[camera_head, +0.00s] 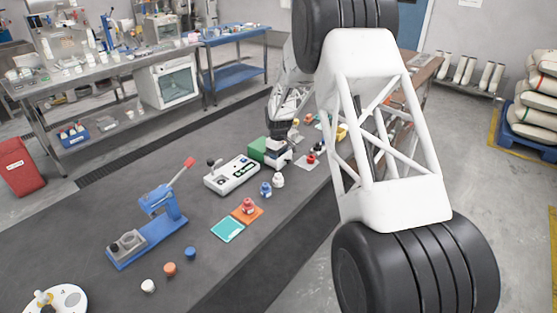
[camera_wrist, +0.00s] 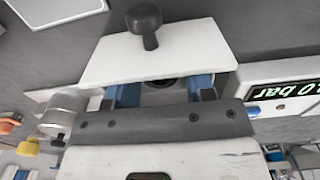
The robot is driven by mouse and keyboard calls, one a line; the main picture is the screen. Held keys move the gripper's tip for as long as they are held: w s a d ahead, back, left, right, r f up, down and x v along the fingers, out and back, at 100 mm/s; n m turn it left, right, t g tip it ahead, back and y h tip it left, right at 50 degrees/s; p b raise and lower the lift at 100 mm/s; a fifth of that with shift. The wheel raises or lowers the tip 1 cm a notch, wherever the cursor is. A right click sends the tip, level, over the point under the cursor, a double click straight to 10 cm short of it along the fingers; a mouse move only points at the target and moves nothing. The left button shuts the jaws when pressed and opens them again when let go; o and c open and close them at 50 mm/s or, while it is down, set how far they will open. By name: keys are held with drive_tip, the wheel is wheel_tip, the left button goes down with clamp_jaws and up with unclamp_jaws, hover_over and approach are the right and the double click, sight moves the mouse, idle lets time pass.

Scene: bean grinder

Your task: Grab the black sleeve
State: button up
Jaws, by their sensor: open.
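I cannot make out the black sleeve for certain. In the wrist view, a dark round part (camera_wrist: 162,84) shows between the fingers of my gripper (camera_wrist: 162,92), under the edge of a white plate, mostly hidden. The gripper's blue-sided fingers are apart, and no held object shows between them. A black knob (camera_wrist: 144,20) stands on the white plate (camera_wrist: 155,55) ahead of the fingers.
A green box (camera_head: 257,149) stands beside my gripper. Blue (camera_head: 265,188) and white (camera_head: 278,180) small pieces stand in front. A blue lever press (camera_head: 158,210) and an orange mat (camera_head: 254,215) are nearer.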

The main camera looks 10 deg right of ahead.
drive_tip(key=shift+c, duration=0.5)
drive_tip(key=c, duration=0.6)
wheel_tip(320, 180, up, 10)
idle(0.4)
idle(0.5)
